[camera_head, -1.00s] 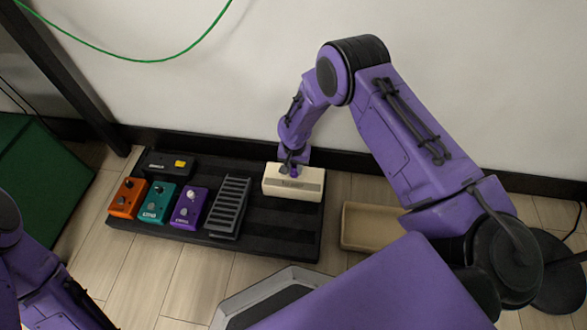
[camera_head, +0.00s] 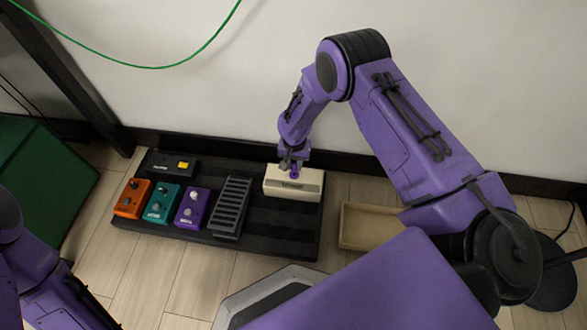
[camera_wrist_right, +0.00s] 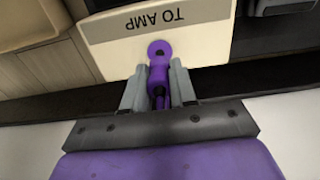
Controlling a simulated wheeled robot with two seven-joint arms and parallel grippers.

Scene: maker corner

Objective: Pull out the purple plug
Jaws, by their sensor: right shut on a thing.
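The purple plug (camera_wrist_right: 158,72) is between the fingers of my right gripper (camera_wrist_right: 158,88), which is shut on it. The plug's round end with a dark hole overlaps the edge of the cream box (camera_wrist_right: 205,35) marked "TO AMP" in the wrist view. Whether the plug is still seated in the box cannot be told. In the head view the right gripper (camera_head: 291,163) is at the back edge of the cream box (camera_head: 305,184), with the purple plug (camera_head: 294,174) just below the fingers. Only part of my left arm shows at lower left; its gripper is out of view.
The black pedalboard (camera_head: 275,240) also carries orange (camera_head: 132,199), teal (camera_head: 162,203) and purple (camera_head: 193,208) pedals, a black box (camera_head: 170,166) and a ribbed pedal (camera_head: 231,207). A tan tray (camera_head: 368,228) is at right. A green cable (camera_head: 150,67) hangs above.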

